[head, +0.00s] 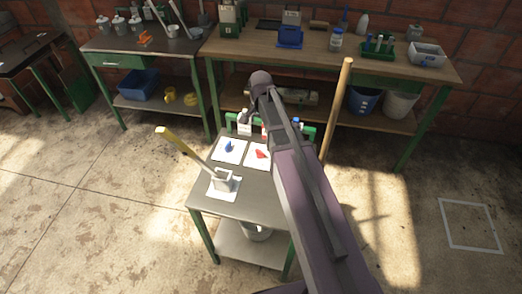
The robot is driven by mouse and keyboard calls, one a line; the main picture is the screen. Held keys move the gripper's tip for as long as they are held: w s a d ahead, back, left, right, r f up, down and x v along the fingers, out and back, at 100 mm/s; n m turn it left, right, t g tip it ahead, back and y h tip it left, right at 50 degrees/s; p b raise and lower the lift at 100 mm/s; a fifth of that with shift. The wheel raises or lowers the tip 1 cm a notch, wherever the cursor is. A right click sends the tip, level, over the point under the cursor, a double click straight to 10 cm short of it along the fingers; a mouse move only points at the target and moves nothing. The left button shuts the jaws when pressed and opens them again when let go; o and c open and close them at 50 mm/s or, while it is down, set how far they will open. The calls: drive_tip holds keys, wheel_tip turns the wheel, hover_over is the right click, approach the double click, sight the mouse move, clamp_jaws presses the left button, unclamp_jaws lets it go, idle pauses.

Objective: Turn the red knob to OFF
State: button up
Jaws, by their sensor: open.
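A small red knob (261,154) sits on a white plate (253,163) on the small metal table (240,201) in the middle of the head view. My arm crosses right beside it and covers the plate's right part. Any lettering or OFF mark is too small to read, so I cannot tell the knob's setting. A blue knob (229,147) is on another white plate to its left. A lever with a yellow-tipped handle (163,132) rises from a white base nearer the front. My arm reaches up over the table's right side; I cannot make out my gripper.
Bottles (244,123) stand at the table's back edge. A wooden pole (338,105) rises right of my arm. A long workbench (390,58) with tools lines the brick wall. A bucket (257,231) is on the lower shelf. Floor at left and right is clear.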

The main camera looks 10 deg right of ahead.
sight(261, 153)
drive_tip(key=shift+f, duration=0.2)
wheel_tip(261, 153, down, 14)
drive_tip(key=b, duration=1.3)
drive_tip(key=shift+r+b, duration=0.25)
drive_tip(key=shift+b, duration=0.15)
idle(0.3)
drive_tip(key=c, duration=1.1)
